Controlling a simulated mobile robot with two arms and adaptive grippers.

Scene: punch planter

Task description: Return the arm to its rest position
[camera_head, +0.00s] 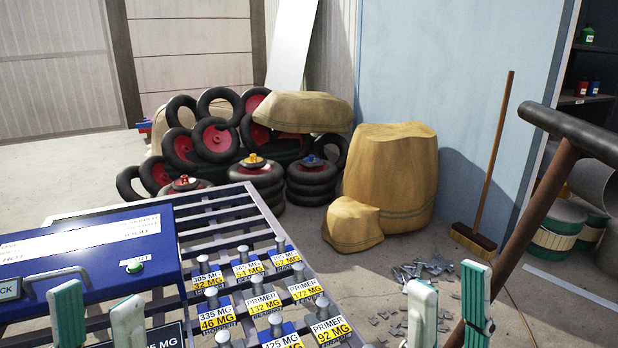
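My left gripper (98,304) is at the lower left, in front of the blue machine (85,262). Its two green-and-white fingers stand apart with nothing seen between them. My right gripper (447,290) is at the lower right, to the right of the labelled pieces and over the floor. Its two fingers are also apart, with nothing seen between them. The lower parts of both grippers and most of both arms are outside the picture.
A slatted metal table (215,205) carries the machine and several knobbed pieces labelled in MG (265,305). A dark-headed tool with a brown handle (540,205) rises beside my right gripper. Tires, sacks and a broom (475,238) stand farther back.

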